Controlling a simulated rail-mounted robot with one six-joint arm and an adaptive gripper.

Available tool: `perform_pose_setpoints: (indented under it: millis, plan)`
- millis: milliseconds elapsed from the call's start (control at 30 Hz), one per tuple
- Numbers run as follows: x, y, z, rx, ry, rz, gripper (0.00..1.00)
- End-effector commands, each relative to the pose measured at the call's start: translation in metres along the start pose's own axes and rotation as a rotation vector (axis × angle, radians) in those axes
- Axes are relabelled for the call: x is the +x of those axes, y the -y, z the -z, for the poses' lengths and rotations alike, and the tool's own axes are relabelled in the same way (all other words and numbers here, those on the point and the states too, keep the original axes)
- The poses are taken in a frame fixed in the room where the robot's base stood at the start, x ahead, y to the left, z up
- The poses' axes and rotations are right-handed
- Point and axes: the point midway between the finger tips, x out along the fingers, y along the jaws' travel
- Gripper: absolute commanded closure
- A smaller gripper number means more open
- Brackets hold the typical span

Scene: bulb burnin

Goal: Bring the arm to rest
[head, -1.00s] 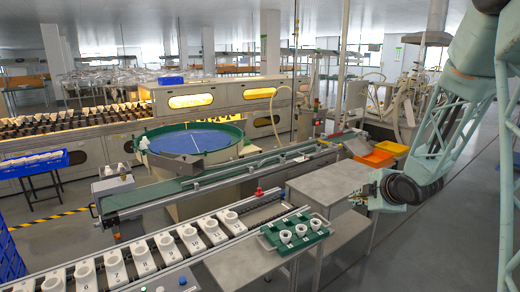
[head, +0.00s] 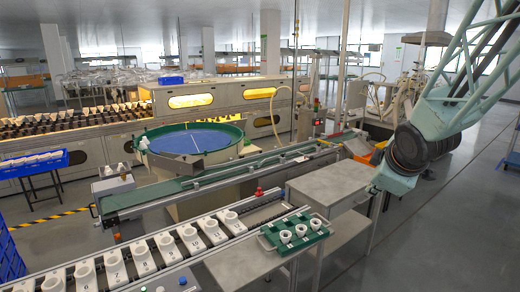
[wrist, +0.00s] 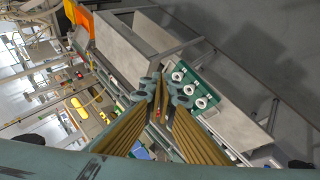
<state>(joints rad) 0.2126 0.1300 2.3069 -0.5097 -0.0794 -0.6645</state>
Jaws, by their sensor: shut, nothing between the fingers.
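My arm (head: 435,120) is a pale green lattice link with a dark joint at the right of the head view, its end beside the grey cabinet. My gripper (wrist: 160,84) shows in the wrist view with its fingers closed together and nothing between them. In the head view its fingers cannot be made out.
A grey cabinet (head: 318,183) stands just left of the arm's end. A conveyor with several numbered white holders (head: 115,265) runs along the front left. A round blue-topped table (head: 195,142) stands behind the green belt (head: 150,198). Bare floor (head: 455,235) lies at the right.

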Motion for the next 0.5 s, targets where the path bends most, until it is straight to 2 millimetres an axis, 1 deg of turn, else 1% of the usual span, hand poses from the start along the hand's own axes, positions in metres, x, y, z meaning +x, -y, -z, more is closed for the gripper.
perform_pose_setpoints:
  millis: [33,267,500]
  plan:
    - [-0.011,0.002,0.0,0.02,0.007,0.001,1.0]
    - [-0.052,0.016,-0.006,0.128,0.052,0.017,1.0]
    - [-0.096,0.036,-0.012,0.241,0.094,0.037,1.0]
